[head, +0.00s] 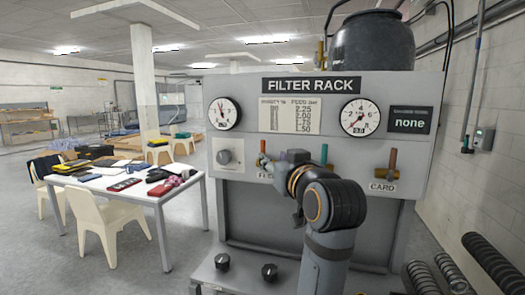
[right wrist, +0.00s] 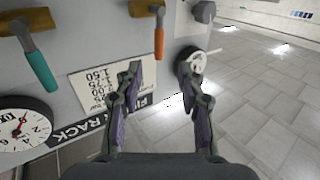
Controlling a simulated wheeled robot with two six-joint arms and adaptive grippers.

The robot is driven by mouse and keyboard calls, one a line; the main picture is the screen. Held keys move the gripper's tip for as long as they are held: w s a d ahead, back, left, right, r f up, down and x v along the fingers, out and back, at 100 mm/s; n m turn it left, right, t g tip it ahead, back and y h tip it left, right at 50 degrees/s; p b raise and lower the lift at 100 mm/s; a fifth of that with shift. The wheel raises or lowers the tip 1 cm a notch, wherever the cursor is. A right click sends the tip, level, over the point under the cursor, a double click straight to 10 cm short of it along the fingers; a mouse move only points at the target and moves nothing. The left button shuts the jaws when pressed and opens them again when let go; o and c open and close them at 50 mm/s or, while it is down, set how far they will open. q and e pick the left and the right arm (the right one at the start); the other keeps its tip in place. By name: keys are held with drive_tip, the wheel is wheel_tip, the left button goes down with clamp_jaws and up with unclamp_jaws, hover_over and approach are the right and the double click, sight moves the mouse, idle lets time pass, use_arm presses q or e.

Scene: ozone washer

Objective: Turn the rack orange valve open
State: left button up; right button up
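The orange valve handle (right wrist: 158,42) hangs from a brass fitting on the panel in the right wrist view, which shows the panel upside down. The handle's free end appears just beyond the gap between the fingertips, with no visible contact. In the head view my right gripper (head: 270,164) is mostly hidden by its own wrist. My left gripper is out of view.
A teal valve handle (right wrist: 40,70) and a red-brown one (head: 392,158) share the rack panel (head: 300,80). A knob (head: 224,157) sits left of the orange valve. Gauges and a paper label (head: 290,115) are above. A cluttered table (head: 140,192) stands left.

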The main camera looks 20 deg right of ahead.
sight(264, 151)
drive_tip(key=w+p, duration=0.4)
drive_tip(key=w, duration=0.6)
drive_tip(key=shift+d, duration=0.1)
drive_tip(key=shift+w, duration=0.35)
drive_tip(key=shift+f, duration=0.1)
clamp_jaws()
